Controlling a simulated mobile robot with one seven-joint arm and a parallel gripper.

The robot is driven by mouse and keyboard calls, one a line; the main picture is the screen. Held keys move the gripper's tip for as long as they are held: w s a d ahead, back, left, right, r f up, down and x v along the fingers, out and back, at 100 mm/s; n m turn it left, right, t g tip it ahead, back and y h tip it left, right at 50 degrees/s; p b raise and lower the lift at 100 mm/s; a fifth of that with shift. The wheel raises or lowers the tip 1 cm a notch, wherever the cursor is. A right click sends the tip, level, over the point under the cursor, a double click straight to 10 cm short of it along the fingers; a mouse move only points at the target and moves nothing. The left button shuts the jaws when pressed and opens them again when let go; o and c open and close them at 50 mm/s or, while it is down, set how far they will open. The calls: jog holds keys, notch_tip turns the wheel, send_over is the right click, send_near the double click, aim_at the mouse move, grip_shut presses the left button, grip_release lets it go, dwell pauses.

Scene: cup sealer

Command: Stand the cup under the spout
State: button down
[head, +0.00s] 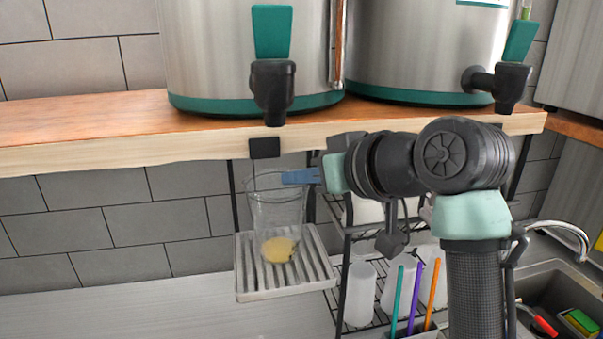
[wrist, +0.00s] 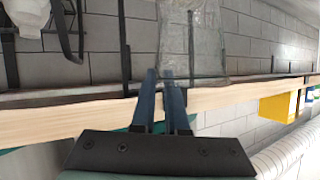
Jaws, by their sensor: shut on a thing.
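The clear cup (head: 277,215), with a yellow layer in its bottom, is upright below the left dispenser's black spout (head: 273,90). Its base overlaps the ribbed drip tray (head: 243,285); I cannot tell whether it touches the tray or hangs just above it. My gripper (head: 300,176) reaches in from the right, its blue fingers shut on the cup's upper right wall near the rim. In the wrist view my gripper's fingers (wrist: 166,76) are close together at the edge of the clear cup (wrist: 196,40).
Two steel dispensers (head: 205,55) stand on the wooden shelf (head: 110,135). The shelf edge is just above the cup. A wire rack (head: 345,265) with white cups and coloured straws is at right, beside a sink (head: 550,285). The counter at left is clear.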

jog(key=c, duration=0.9)
grip_release()
jog(key=shift+r, duration=0.1)
jog(key=b+v, duration=0.3)
jog(key=v, duration=0.9)
jog(key=shift+b, duration=0.35)
jog(key=shift+d, duration=0.1)
